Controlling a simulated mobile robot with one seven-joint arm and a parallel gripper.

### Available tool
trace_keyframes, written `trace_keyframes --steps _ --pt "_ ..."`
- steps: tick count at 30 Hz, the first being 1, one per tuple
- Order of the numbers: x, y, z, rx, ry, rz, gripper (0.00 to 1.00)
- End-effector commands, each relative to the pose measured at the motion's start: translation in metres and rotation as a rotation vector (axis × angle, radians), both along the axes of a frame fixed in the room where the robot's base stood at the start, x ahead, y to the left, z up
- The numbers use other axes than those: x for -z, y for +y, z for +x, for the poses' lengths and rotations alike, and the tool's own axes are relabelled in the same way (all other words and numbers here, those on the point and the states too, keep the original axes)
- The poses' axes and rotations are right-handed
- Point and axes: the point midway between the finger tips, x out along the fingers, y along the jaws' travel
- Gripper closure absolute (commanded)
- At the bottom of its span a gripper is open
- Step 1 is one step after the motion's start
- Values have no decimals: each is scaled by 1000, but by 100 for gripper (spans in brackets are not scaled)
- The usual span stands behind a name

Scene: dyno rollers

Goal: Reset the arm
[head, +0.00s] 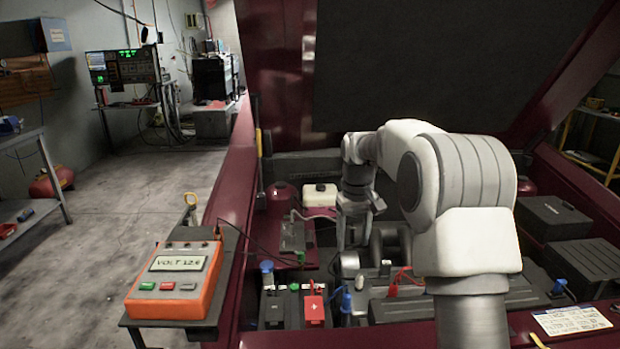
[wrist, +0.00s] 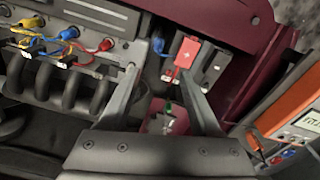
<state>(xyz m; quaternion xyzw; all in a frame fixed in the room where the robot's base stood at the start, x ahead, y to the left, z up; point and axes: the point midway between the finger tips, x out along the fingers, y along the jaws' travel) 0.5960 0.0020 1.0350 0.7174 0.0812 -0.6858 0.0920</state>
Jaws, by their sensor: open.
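My arm reaches forward over the open engine bay in the head view, its white upper links covering the bay's centre right. My gripper (head: 354,244) points down over the left-centre part of the bay. In the wrist view my gripper (wrist: 168,64) has its two fingers spread apart with nothing between them. The red-covered battery terminal (wrist: 187,54) shows beyond the fingertips, apart from them as far as I can tell. The battery (head: 292,308) with its red terminal cover stands at the bay's front left.
An orange voltmeter (head: 176,282) reading about 12.6 sits on a small shelf left of the bay. The raised hood (head: 420,70) stands behind my arm. Black boxes (head: 553,217) fill the right side. Coloured cables (wrist: 68,34) cross the engine. Open floor (head: 110,215) lies left.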

Motion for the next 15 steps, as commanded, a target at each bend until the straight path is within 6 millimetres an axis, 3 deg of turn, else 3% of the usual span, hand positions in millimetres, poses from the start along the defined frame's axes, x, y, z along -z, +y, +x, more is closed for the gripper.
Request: trace_keyframes --steps 1,6,15 --pt "-21 1 -11 6 -20 -3 36" --pt "-65 1 -49 30 -75 -10 36" --pt "-123 1 -126 81 -172 -9 36"
